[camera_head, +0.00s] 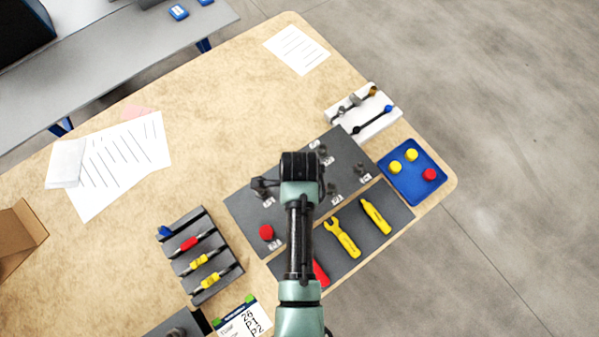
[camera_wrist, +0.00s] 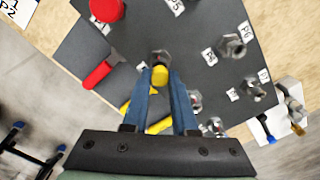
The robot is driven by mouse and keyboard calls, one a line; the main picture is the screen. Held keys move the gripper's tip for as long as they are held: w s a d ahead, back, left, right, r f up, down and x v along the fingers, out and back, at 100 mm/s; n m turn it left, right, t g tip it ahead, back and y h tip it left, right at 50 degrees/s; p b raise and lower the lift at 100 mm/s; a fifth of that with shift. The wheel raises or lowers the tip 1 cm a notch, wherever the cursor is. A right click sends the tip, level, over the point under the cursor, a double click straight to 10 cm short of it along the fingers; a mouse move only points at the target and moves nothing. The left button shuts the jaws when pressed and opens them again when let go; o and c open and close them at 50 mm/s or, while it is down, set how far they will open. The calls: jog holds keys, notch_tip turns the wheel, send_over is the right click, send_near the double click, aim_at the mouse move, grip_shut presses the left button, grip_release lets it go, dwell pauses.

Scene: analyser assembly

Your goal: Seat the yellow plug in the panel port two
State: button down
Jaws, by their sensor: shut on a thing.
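My gripper (camera_wrist: 160,80) is shut on the yellow plug (camera_wrist: 160,76) in the wrist view. The plug's yellow end shows between the blue fingertips, right at a grey hex port (camera_wrist: 162,57) on the dark panel (camera_wrist: 200,22). I cannot tell whether the plug is in the port or just short of it, and that port's label is not visible. Other ports with tags P4 and P3 stand to its right, such as a hex port (camera_wrist: 233,46). In the head view my arm covers the gripper and plug over the panel (camera_head: 245,210).
A red button (camera_head: 266,232) stands on the panel. A grey mat (camera_head: 395,213) with yellow tools and a red-handled tool lies beside it. The table's upper middle is clear.

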jog(key=shift+f+b, duration=0.3)
jog(key=shift+f, duration=0.2)
jog(key=c, duration=0.6)
grip_release()
notch_tip(320, 180, up, 13)
jog(key=shift+r+b, duration=0.1)
jog(key=shift+b, duration=0.4)
